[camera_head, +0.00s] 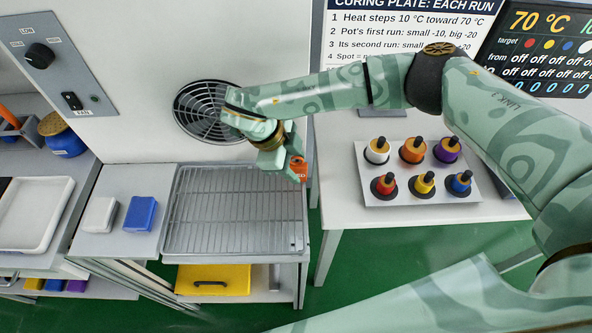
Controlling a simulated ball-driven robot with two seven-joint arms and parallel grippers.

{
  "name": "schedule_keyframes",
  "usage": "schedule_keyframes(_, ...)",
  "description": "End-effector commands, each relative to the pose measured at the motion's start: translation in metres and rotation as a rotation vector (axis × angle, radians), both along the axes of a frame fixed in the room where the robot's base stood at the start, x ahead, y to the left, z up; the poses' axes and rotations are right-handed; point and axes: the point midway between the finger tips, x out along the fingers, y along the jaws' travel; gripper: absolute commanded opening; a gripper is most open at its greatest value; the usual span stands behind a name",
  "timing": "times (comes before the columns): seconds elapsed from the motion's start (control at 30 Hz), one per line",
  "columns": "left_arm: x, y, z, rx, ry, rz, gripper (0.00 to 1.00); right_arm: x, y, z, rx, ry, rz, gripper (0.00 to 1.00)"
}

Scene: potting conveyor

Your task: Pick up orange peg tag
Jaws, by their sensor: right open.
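A small orange tag (299,168) with dark lettering shows at the fingers of my right gripper (284,164). The gripper partly covers it, and only part of the lettering reads. My right gripper is open, above the right edge of the wire rack and in front of the white wall panel. I cannot tell whether the fingers touch the tag or what the tag hangs on. My left gripper is not in view.
The wire rack (215,232) is empty. A grey plate (370,192) with several coloured, black-topped pots stands on the right table. A white block (99,214) and blue block (141,213) lie left of the rack. A round vent (190,112) is behind my gripper.

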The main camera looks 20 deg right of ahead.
Motion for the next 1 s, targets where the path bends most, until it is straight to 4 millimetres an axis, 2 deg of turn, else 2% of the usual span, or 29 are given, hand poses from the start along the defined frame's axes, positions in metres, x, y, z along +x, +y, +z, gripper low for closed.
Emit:
schedule_keyframes(0.1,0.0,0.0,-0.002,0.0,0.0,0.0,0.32,0.0,-0.003,-0.008,0.001,0.0,0.0,0.47)
schedule_keyframes(0.3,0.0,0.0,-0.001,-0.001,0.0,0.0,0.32,0.0,-0.004,-0.008,0.001,-0.002,0.0,0.47)
schedule_keyframes(0.47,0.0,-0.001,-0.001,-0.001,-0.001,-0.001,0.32,0.0,-0.003,-0.007,0.001,-0.001,-0.001,0.02)
schedule_keyframes(0.5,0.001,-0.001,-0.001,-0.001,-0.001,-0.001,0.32,0.0,-0.003,-0.007,0.001,-0.001,-0.001,0.0)
schedule_keyframes(0.83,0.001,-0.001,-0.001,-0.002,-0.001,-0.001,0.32,0.0,-0.003,-0.006,0.001,-0.002,0.0,0.0)
schedule_keyframes(1.0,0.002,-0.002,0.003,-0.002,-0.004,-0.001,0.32,0.001,-0.004,0.008,0.0,-0.004,0.0,0.0)
